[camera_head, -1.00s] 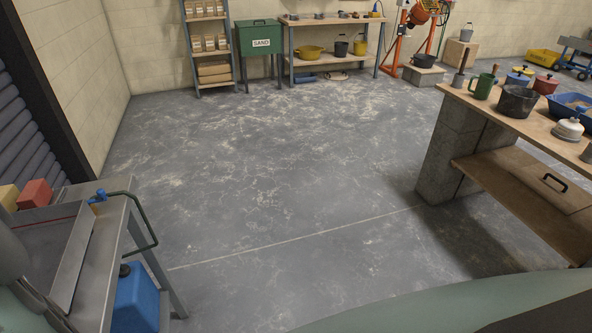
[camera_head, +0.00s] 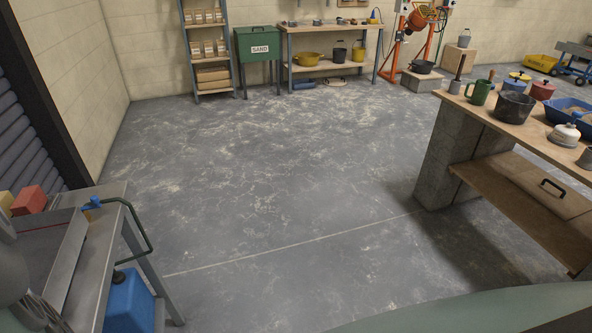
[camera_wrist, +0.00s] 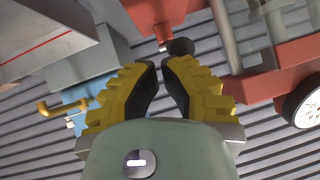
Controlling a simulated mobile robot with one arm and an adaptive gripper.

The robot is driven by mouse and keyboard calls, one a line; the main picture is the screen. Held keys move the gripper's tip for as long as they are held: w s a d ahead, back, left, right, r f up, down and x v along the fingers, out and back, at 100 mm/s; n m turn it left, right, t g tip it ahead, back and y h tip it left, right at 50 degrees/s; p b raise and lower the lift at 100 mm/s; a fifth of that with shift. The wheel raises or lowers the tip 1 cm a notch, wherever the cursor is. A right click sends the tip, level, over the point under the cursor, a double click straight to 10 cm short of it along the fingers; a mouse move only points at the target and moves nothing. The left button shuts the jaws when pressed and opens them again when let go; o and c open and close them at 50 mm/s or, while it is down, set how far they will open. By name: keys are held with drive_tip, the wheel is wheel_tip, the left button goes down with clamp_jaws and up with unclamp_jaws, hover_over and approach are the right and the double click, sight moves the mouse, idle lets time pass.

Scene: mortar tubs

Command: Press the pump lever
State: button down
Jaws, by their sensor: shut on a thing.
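In the wrist view, my gripper (camera_wrist: 166,64) has yellow fingers with black pads, closed to a narrow gap. A dark round knob, which looks like the end of the pump lever (camera_wrist: 181,47), lies at the right fingertip. The fingers partly hide it, so the exact contact is unclear. Red metal parts (camera_wrist: 285,65) and a white-faced gauge (camera_wrist: 304,104) are at the right. A red arm with a small metal tip (camera_wrist: 158,20) comes down above the fingertips. In the head view, the gripper and pump lever cannot be made out.
A metal stand (camera_head: 103,250) with a blue tap (camera_head: 93,203) is at lower left, a blue container (camera_head: 130,302) beneath it. A workbench (camera_head: 480,112) with pots and tubs stands at right. A green sand box (camera_head: 258,50) is at the back. The middle floor is clear.

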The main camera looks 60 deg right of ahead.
drive_tip(key=p+v, duration=0.2)
drive_tip(key=v, duration=0.4)
drive_tip(key=shift+r, duration=0.2)
idle(1.3)
